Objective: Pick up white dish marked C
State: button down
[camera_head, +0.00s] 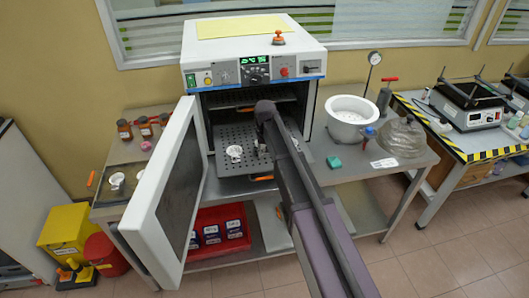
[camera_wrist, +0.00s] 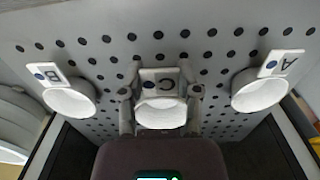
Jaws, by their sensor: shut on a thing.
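The white dish marked C (camera_wrist: 161,114) sits between the two fingers of my gripper (camera_wrist: 161,95) in the wrist view. Its tag with the letter C and a dark dot points away from my palm. My gripper is shut on it, over the perforated shelf (camera_wrist: 215,50). I cannot tell whether the dish touches the shelf. Dish B (camera_wrist: 69,97) stands to the left and dish A (camera_wrist: 260,92) to the right, both apart from my fingers. In the head view my gripper (camera_head: 262,146) is inside the open oven, and my arm hides much of dish C.
The oven (camera_head: 254,70) door (camera_head: 172,190) stands open on the left. One white dish (camera_head: 235,152) shows left of my gripper, its letter unreadable. A white pot (camera_head: 350,117) and glass dome (camera_head: 402,138) stand right of the oven.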

notch_tip(320, 180, up, 2)
jog(key=shift+r+p, duration=0.1)
jog(key=shift+p, duration=0.65)
jog(key=s+d+r+p, duration=0.1)
jog(key=s+d, duration=0.3)
jog(key=s, duration=1.1)
jog(key=shift+s+d, duration=0.15)
jog(key=shift+s, duration=0.1)
